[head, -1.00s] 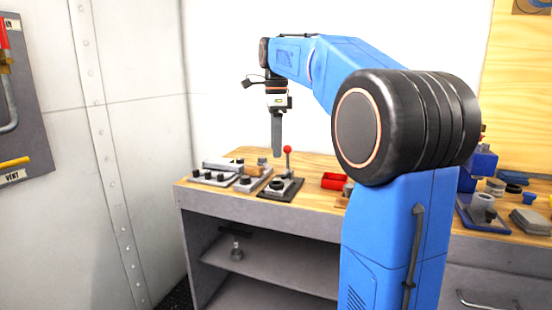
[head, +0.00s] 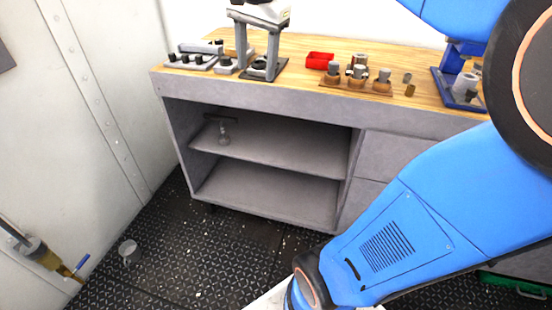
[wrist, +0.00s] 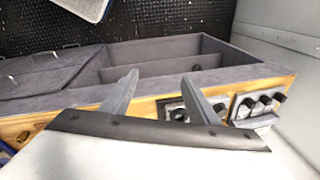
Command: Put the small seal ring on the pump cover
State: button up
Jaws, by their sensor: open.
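My gripper (head: 257,74) is open and points down over the left part of the bench, its two grey fingers apart with nothing between their tips. It also shows in the wrist view (wrist: 159,76). Behind and between the fingers in the head view is a dark round part (head: 259,67) on a dark plate. A dark round part on a pale plate also shows by the right finger in the wrist view (wrist: 178,115). I cannot clearly make out the small seal ring or tell which part is the pump cover.
A wooden-topped grey bench (head: 300,92) has open shelves (head: 270,150) below. Grey blocks with black knobs (head: 192,61) stand at its left end. A red bin (head: 319,60), several grey cylinders on brown bases (head: 358,74) and a blue stand (head: 464,80) lie to the right.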

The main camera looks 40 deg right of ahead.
jog(key=s+a+f+n+t, duration=0.1)
jog(key=s+a+f+n, duration=0.2)
jog(key=s+f+n, duration=0.3)
jog(key=s+a+f+n+t, duration=0.1)
jog(key=s+a+f+n, duration=0.1)
jog(key=s+f+n, duration=0.5)
jog(key=s+f, duration=0.3)
jog(key=f, duration=0.3)
jog(key=shift+s+a+f+t, duration=0.2)
jog(key=shift+a+t, duration=0.2)
